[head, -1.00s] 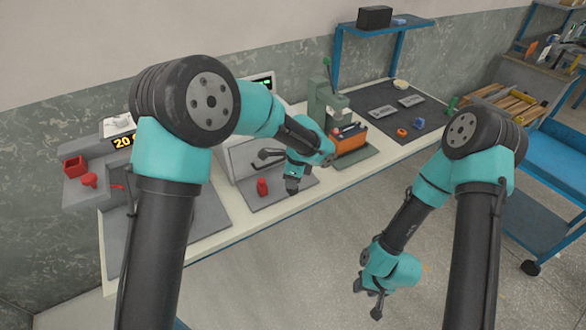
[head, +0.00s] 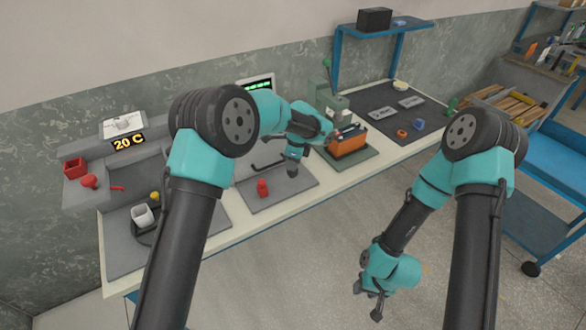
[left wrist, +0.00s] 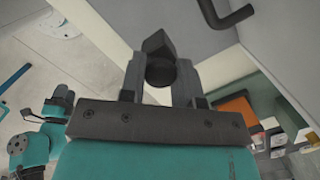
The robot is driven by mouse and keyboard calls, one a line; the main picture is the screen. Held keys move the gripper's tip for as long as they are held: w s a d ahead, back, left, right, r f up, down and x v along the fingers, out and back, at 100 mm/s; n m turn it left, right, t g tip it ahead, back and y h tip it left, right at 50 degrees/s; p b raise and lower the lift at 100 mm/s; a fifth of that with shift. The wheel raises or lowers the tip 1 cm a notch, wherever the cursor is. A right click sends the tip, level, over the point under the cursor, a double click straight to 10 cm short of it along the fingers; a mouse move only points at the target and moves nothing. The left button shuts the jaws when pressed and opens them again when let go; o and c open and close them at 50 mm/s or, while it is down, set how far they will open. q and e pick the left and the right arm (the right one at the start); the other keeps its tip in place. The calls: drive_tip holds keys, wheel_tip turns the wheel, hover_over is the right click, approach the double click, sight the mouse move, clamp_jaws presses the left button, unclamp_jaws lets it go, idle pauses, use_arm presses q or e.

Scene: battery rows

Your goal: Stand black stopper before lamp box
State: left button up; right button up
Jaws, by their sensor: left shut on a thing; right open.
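My left gripper (head: 292,170) is in front of a pale grey box (head: 245,167) with a dark handle and a green-lit display at its top; I cannot tell surely that this is the lamp box. In the left wrist view the left gripper (left wrist: 160,80) is shut on a black stopper (left wrist: 157,45), a dark faceted piece between its fingers. The box's dark handle (left wrist: 233,18) shows at the top right there. The stopper is too small to make out in the head view. My right gripper (head: 370,300) is open and empty, low over the floor in front of the bench.
A red piece (head: 262,188) stands on the grey mat left of my left gripper. An orange crate (head: 349,142) and a green press (head: 330,98) are to the right. A white cup (head: 142,215) stands at left, below a 20 C display (head: 129,142).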

use_arm(q)
drive_tip(key=shift+w+f, duration=0.25)
drive_tip(key=shift+f, duration=1.55)
drive_tip(key=shift+f, duration=0.15)
drive_tip(key=o, duration=0.9)
drive_tip(key=r, duration=0.4)
drive_tip(key=d+r, duration=0.1)
drive_tip(key=r, duration=0.7)
drive_tip(key=shift+s+d+r, duration=0.1)
drive_tip(key=shift+s+d, duration=0.15)
drive_tip(key=shift+d, duration=0.1)
